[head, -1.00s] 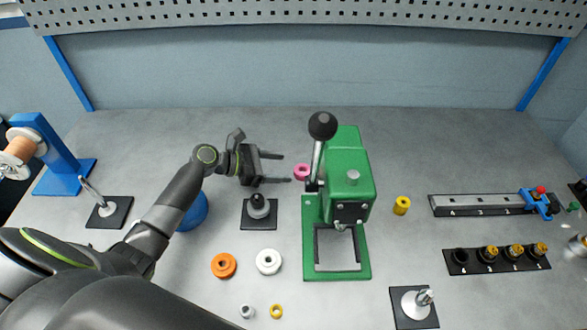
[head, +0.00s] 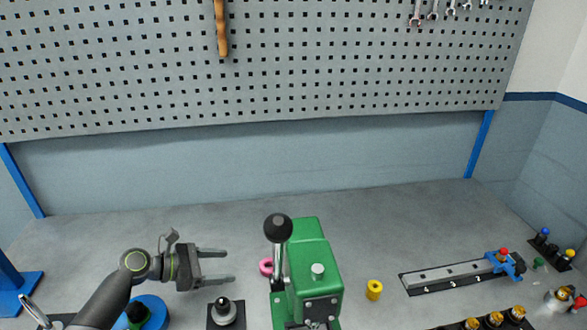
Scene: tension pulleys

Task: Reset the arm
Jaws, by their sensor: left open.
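My left gripper (head: 218,267) is open, with its two fingers pointing right and nothing between them. It hovers left of the green press (head: 318,265), which has a lever with a black ball knob (head: 278,227). A pink ring (head: 266,267) lies just left of the press, beyond the fingertips. A black base with a dark-knobbed grey post (head: 226,310) stands just below the gripper in the picture. My right gripper is not in view.
A yellow spool (head: 374,290) stands right of the press. A grey rail with a blue clamp (head: 455,276) and a black holder with several brass-topped pieces (head: 495,320) are at right. A blue round piece (head: 150,308) is beside my arm. A pegboard (head: 300,60) fills the back.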

